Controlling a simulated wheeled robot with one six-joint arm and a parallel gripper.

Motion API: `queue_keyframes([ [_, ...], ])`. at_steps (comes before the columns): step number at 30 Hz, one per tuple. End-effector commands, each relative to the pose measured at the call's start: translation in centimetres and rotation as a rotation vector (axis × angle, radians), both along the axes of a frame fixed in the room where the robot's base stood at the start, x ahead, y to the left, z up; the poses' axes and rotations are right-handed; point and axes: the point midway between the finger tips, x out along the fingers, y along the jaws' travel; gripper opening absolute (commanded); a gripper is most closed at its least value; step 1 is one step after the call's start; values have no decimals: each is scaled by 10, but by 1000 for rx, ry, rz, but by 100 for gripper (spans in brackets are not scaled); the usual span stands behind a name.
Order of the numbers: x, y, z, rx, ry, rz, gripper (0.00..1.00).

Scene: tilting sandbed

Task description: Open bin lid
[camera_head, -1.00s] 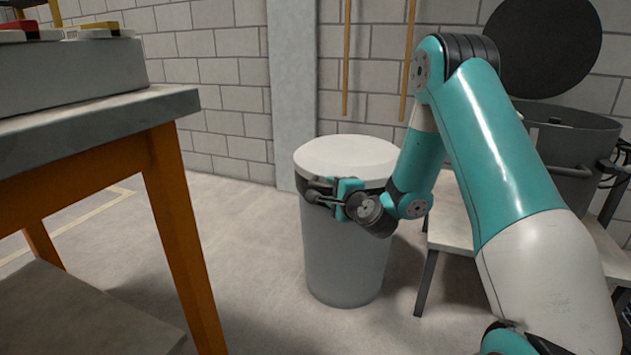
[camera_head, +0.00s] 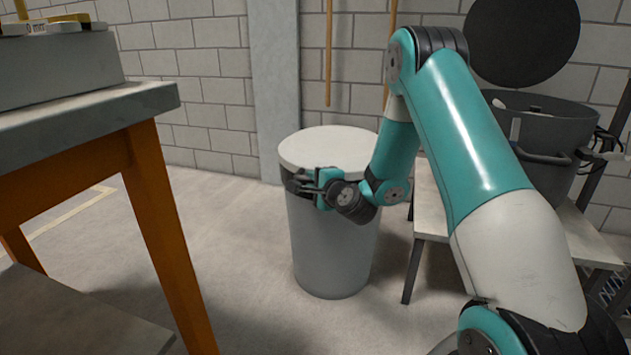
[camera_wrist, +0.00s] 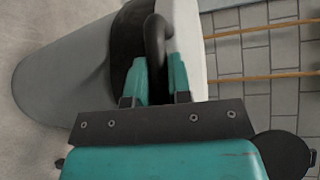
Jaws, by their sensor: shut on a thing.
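The grey round bin (camera_head: 335,250) stands upright on the floor near the wall. Its pale lid (camera_head: 330,147) lies flat on top and looks closed. A dark handle (camera_wrist: 155,42) shows on the lid's dark rim in the wrist view. My gripper (camera_head: 305,182) is at the front left of the bin's upper edge, just under the lid. In the wrist view my gripper (camera_wrist: 160,78) has its teal fingers shut on the handle. The fingers and wrist hide part of the rim.
An orange-legged workbench (camera_head: 165,220) stands at the left. At the right, a dark pot (camera_head: 545,145) sits on a low pale table (camera_head: 432,200). Wooden poles (camera_head: 329,55) hang on the brick wall behind the bin. Bare floor lies between workbench and bin.

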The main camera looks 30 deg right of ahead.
Motion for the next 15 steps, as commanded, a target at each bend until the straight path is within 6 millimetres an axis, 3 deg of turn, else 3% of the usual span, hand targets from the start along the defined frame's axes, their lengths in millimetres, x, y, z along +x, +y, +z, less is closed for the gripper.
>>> queue_keyframes([
  [9,3,-5,50,-6,-3,-3,0],
  [15,4,-6,56,-6,-2,-3,0],
])
